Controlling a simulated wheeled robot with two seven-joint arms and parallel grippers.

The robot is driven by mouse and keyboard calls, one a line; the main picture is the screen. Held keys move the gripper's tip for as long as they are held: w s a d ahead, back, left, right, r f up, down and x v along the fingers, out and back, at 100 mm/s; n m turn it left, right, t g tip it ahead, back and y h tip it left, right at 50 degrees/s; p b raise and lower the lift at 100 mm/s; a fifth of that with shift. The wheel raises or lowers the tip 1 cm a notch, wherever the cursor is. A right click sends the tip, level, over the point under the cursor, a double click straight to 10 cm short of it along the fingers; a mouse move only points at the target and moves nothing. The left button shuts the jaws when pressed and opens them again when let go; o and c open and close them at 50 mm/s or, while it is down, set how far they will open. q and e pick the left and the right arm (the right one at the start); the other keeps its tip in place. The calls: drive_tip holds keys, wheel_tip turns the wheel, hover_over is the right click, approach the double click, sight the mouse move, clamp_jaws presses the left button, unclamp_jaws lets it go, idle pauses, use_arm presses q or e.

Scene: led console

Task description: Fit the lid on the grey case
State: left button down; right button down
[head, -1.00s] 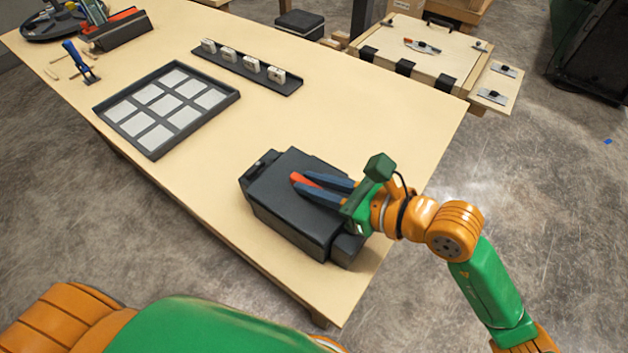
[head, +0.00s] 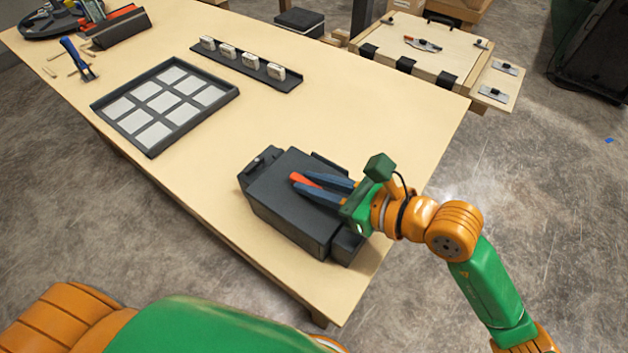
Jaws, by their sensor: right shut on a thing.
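The grey case (head: 347,243) is a dark box near the front edge of the table; its ends stick out beyond a broad dark lid (head: 278,192) that lies over it. An orange-red handle (head: 301,178) shows on top of the lid. My right gripper (head: 317,187) comes in from the right, low over the lid, with its blue fingers shut on this handle. The fingers hide part of the lid. I cannot tell whether the lid is fully seated. My left gripper is out of view.
A dark tray with pale square pads (head: 165,108) lies left of the case. Behind it is a dark rail (head: 262,77) with several white blocks. A blue clamp-like tool (head: 78,60) lies at the far left. The table between the case and the tray is clear.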

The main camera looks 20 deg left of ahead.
drive_tip(key=c, duration=0.7)
unclamp_jaws()
drive_tip(key=shift+d, duration=0.1)
drive_tip(key=b+v, duration=0.1)
drive_tip(key=v, duration=0.6)
